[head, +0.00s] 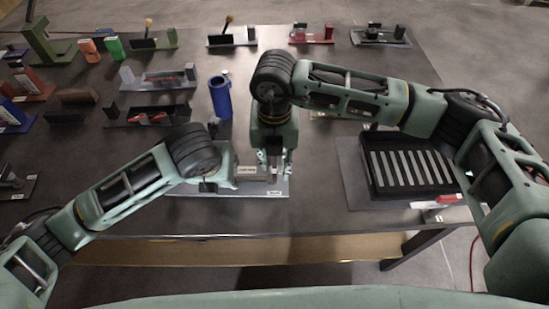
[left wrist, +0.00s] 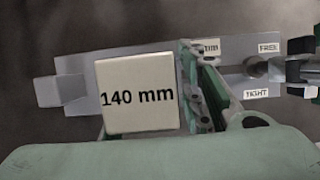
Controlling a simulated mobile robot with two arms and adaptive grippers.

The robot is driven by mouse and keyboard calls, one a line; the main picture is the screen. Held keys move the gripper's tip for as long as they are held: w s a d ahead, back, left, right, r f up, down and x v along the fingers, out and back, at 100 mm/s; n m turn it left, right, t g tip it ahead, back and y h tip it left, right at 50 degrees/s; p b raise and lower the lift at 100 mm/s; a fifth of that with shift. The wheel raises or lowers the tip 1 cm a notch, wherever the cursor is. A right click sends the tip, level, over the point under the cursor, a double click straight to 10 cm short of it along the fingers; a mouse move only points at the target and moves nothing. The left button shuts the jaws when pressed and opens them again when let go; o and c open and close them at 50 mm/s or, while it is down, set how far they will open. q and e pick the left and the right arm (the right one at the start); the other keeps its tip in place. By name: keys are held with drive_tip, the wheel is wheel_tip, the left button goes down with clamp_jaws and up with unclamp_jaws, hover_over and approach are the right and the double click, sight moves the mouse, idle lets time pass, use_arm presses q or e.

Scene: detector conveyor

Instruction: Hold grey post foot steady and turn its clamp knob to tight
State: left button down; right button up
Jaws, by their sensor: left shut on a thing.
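The grey post foot (left wrist: 75,68) is a flat grey plate with a small block at its left end in the left wrist view. In the head view it lies at the table's front edge (head: 187,190). Its clamp knob (left wrist: 258,68) has FREE and TIGHT labels on either side. A white "140 mm" label block (left wrist: 138,95) stands over the plate. My left gripper (head: 229,176) is shut on the post foot; the grip itself is mostly hidden. My right gripper (head: 274,170) points down at the knob end, its fingertips (left wrist: 298,70) beside the knob; whether they grip it is unclear.
A blue cylinder (head: 221,97) stands behind the grippers. A black slotted tray (head: 372,185) sits on a grey mat to the right. Several fixtures and coloured blocks fill the table's left and back. Bare table (head: 315,190) lies between foot and tray.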

sight(275, 163)
drive_tip(key=shift+r, duration=0.1)
wheel_tip(275, 163, up, 12)
idle(0.4)
use_arm(q)
drive_tip(key=c, duration=1.1)
unclamp_jaws()
